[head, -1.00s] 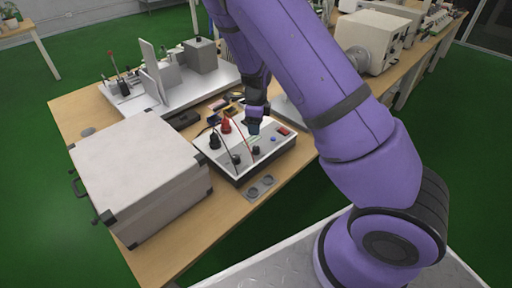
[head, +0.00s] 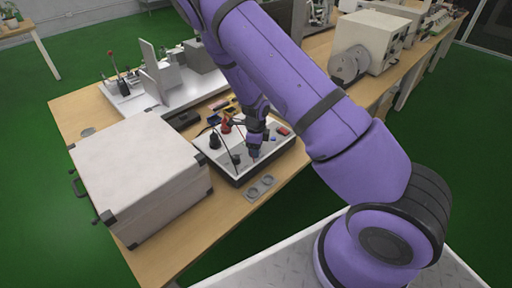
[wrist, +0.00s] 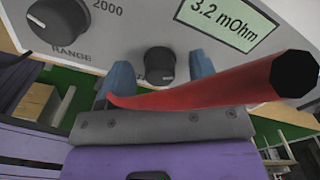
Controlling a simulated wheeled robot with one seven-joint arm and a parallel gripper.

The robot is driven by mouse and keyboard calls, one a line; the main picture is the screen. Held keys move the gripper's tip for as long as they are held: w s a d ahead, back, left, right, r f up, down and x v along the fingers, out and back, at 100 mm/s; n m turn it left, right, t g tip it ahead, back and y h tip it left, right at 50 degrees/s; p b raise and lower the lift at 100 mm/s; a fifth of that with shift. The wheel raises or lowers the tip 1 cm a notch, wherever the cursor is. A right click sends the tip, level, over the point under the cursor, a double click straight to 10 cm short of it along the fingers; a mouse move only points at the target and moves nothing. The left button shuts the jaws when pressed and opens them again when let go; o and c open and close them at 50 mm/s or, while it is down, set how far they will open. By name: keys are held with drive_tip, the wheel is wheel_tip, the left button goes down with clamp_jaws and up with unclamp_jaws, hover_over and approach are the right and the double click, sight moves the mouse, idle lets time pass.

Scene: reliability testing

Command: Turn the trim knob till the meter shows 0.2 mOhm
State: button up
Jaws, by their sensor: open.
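The meter is a low box with a pale top panel (head: 272,149) on the bench in the head view. In the wrist view its greenish display (wrist: 222,18) reads 3.2 mOhm. A dark round knob (wrist: 159,66) with a white pointer line, which I take for the trim knob, sits below and left of the display. My gripper (wrist: 161,76) is open, with one blue fingertip on each side of this knob; I cannot tell whether they touch it. In the head view my gripper (head: 254,146) is over the meter's panel and hides the knob.
A RANGE knob (wrist: 62,20) sits left of the dark knob. A red rod-like part (wrist: 220,88) with a black end crosses in front of my gripper. Black and red plugs with leads stand on the panel. A large white case (head: 135,165) stands left of the meter.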

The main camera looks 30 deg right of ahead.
drive_tip(key=c, duration=0.9)
drive_tip(key=shift+n, duration=0.3)
drive_tip(key=n, duration=1.1)
drive_tip(key=shift+n, duration=2.1)
